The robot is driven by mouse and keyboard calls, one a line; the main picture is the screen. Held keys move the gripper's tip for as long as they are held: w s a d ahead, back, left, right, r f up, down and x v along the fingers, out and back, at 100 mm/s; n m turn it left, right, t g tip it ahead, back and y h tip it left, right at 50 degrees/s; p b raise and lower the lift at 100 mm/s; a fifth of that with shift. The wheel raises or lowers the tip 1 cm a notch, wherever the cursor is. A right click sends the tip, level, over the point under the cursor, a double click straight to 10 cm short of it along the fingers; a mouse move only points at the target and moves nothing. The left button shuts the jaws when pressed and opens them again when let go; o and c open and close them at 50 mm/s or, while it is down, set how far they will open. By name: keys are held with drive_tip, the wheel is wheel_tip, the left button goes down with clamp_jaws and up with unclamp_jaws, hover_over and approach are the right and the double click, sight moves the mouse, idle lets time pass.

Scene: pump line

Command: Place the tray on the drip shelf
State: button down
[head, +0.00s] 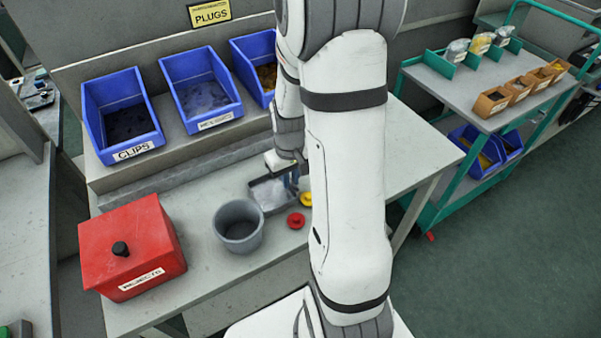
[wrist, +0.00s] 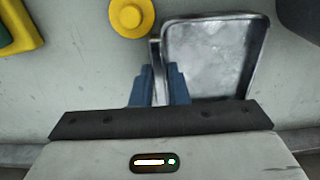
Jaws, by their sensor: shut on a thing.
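The tray (head: 271,195) is a shallow, dark-rimmed metal tray at the bench's middle, partly hidden behind my arm in the head view. In the wrist view the tray (wrist: 215,60) shows its bare, scuffed floor, right of the fingers. My gripper (wrist: 159,75) has blue fingers shut on the tray's near-left side wall. In the head view my gripper (head: 291,181) is small and partly covered by the arm. The tray looks level and empty; I cannot tell whether it touches the bench. I cannot tell which surface is the drip shelf.
A grey bucket (head: 239,226) stands close left of the tray, with a red reject box (head: 130,247) beyond. A red round piece (head: 296,220) and a yellow one (head: 306,199) lie close by. Blue bins (head: 200,88) line the raised ledge. A green-framed cart (head: 480,100) stands right.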

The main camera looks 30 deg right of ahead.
drive_tip(key=c, duration=1.4)
unclamp_jaws()
drive_tip(key=shift+f, duration=0.1)
